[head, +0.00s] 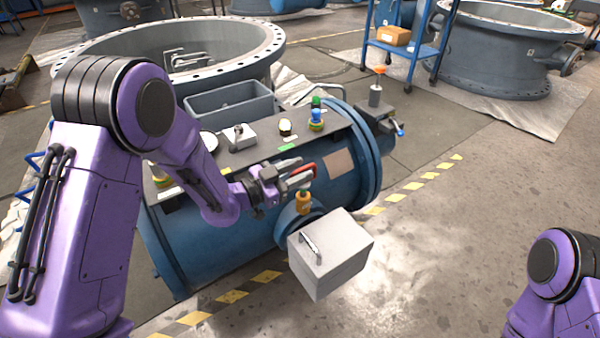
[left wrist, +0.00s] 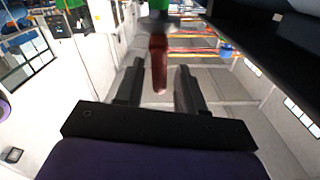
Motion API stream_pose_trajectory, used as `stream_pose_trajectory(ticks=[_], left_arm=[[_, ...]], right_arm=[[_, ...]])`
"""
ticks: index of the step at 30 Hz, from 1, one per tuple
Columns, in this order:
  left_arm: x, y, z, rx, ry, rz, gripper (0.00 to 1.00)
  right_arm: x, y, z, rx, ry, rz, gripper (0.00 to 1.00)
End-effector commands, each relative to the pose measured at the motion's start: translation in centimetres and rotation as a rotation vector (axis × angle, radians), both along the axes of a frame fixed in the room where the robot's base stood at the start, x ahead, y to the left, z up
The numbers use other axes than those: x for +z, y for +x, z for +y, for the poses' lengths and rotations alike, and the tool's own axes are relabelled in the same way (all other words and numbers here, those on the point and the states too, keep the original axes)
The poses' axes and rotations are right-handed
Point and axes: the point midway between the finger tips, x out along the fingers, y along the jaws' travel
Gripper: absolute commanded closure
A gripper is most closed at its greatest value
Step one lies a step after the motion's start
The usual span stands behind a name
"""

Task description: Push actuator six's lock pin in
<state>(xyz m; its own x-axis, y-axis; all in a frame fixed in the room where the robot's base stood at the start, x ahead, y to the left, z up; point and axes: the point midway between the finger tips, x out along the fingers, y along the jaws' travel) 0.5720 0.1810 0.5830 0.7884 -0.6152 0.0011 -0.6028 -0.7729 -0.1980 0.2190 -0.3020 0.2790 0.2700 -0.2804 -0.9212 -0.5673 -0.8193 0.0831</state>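The grey-white box-shaped actuator (head: 331,255) with a silver handle sits on the front of the blue valve body (head: 215,245). A red part (head: 306,167) shows at the fingertips. In the left wrist view a dark red, handle-like part (left wrist: 158,65) lies between the two spread fingers, with a gap on each side and green above it. I cannot tell which part is the lock pin. My right gripper is out of view.
A blue cart (head: 410,52) stands behind. The floor at the right is clear.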

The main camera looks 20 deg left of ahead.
Motion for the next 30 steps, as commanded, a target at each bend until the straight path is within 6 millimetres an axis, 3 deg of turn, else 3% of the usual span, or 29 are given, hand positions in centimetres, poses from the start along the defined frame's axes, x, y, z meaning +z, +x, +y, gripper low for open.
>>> stream_pose_trajectory(ticks=[10, 13, 14, 20, 27, 30], left_arm=[[0.0, 0.6, -0.5, 0.001, -0.002, 0.002, 0.61], [0.0, 0.6, -0.5, 0.001, -0.002, 0.002, 0.94], [0.0, 0.6, -0.5, 0.001, -0.002, 0.002, 1.0], [-0.3, 0.6, -0.4, 0.004, -0.001, 0.001, 1.0], [-4.0, 0.7, -0.3, 0.005, 0.0, 0.003, 1.0], [-4.3, 0.7, -0.3, 0.006, 0.0, 0.002, 1.0]], right_arm=[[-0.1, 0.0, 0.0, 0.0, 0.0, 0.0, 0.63], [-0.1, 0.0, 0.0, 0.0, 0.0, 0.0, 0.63], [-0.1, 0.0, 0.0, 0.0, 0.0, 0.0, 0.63], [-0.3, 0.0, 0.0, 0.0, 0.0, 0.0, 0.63], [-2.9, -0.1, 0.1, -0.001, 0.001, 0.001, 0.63], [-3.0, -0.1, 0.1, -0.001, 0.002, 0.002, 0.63]])
